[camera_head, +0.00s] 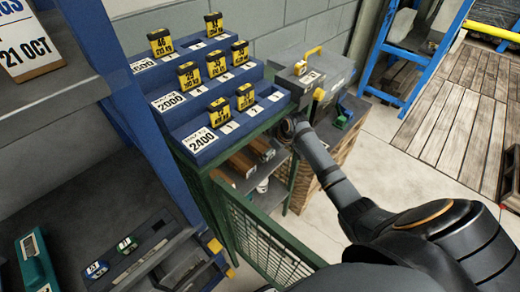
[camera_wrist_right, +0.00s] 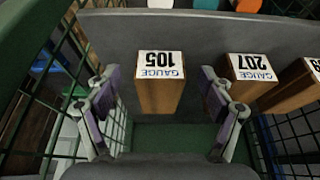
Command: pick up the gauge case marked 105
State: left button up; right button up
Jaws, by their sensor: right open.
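The gauge case marked 105 (camera_wrist_right: 160,92) is a brown block with a white top label, seen upside down in the right wrist view. My right gripper (camera_wrist_right: 159,80) is open, with one finger on each side of the case and a visible gap to both. A case marked 207 (camera_wrist_right: 252,75) and a partly cut-off third case (camera_wrist_right: 305,85) stand to its right. In the head view, brown blocks (camera_head: 243,162) show on a shelf below the stepped rack; their labels cannot be read. There my right fingers are hidden. My left gripper is not in view.
The blue stepped rack (camera_head: 205,142) holds several yellow tags above the shelf. A green mesh door (camera_head: 262,240) stands in front. A grey toolbox (camera_head: 315,75) is beside the rack. In the right wrist view, wire mesh (camera_wrist_right: 45,100) lies close to the left.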

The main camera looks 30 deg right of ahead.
aim_at(262, 146)
jog(key=shift+w, duration=0.2)
jog(key=w, duration=0.1)
jog(key=w+a, duration=0.1)
jog(key=w, duration=0.2)
jog(key=shift+w+a+b, duration=0.15)
jog(key=shift+a+b, duration=0.2)
jog(key=shift+b, duration=0.05)
jog(key=shift+w+f, duration=0.2)
jog(key=shift+f, duration=0.35)
jog(key=c, duration=1.6)
